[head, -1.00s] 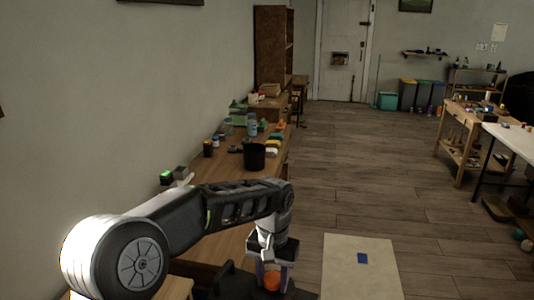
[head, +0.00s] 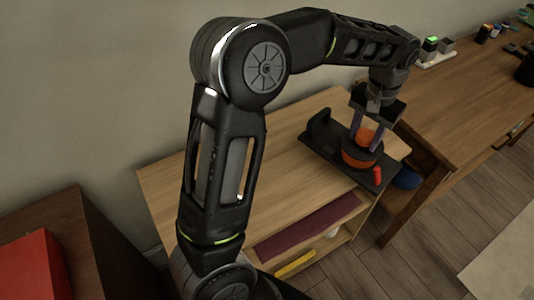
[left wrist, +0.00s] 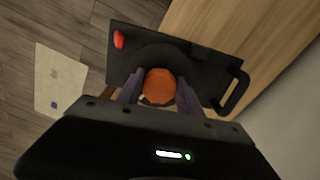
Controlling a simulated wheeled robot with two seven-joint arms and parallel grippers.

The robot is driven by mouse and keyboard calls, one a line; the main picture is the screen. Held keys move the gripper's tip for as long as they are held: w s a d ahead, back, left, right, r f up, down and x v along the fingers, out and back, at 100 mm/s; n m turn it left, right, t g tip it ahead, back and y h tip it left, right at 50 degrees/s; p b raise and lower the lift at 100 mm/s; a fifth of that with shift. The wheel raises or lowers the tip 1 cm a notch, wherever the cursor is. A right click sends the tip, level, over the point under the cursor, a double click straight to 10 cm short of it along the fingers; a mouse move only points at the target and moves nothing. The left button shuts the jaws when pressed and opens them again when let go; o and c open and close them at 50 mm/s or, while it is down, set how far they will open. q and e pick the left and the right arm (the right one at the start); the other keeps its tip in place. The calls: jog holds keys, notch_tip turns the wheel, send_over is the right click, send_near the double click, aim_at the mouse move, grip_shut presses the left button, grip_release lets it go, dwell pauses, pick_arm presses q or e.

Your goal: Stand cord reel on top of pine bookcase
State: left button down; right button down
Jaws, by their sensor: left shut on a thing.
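The cord reel (head: 360,158) has a flat black base, a black handle at one end, an orange drum and a small red part. My left gripper (head: 369,125) is shut on its orange hub from above, and the purple fingers stand on either side of the hub in the left wrist view (left wrist: 159,90). The pine bookcase (head: 235,165) is low and pale, with open shelves. The reel (left wrist: 210,65) is at the bookcase's right end, partly over its top and partly past the edge. Whether its base touches the top is unclear. My right gripper is out of view.
The bookcase top is bare to the left of the reel. Its shelf holds a dark red flat thing (head: 308,228) and a yellow thing (head: 295,264). A wooden workbench (head: 450,100) stands close on the right. A red box (head: 35,268) is at lower left.

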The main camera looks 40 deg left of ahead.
pick_arm(q)
jog(key=shift+a, duration=0.1)
dwell(0.3)
jog(key=shift+s+a+r, duration=0.2)
jog(key=shift+a, duration=0.25)
jog(key=s+a+r+m+p, duration=0.3)
jog(key=s+a, duration=0.7)
jog(key=a, duration=0.4)
jog(key=shift+s+a+r+p, duration=0.15)
jog(key=shift+s+r+p, duration=0.2)
jog(key=shift+p, duration=0.35)
jog(key=shift+f, duration=0.1)
notch_tip(320, 180, down, 6)
jog(key=shift+f, duration=0.2)
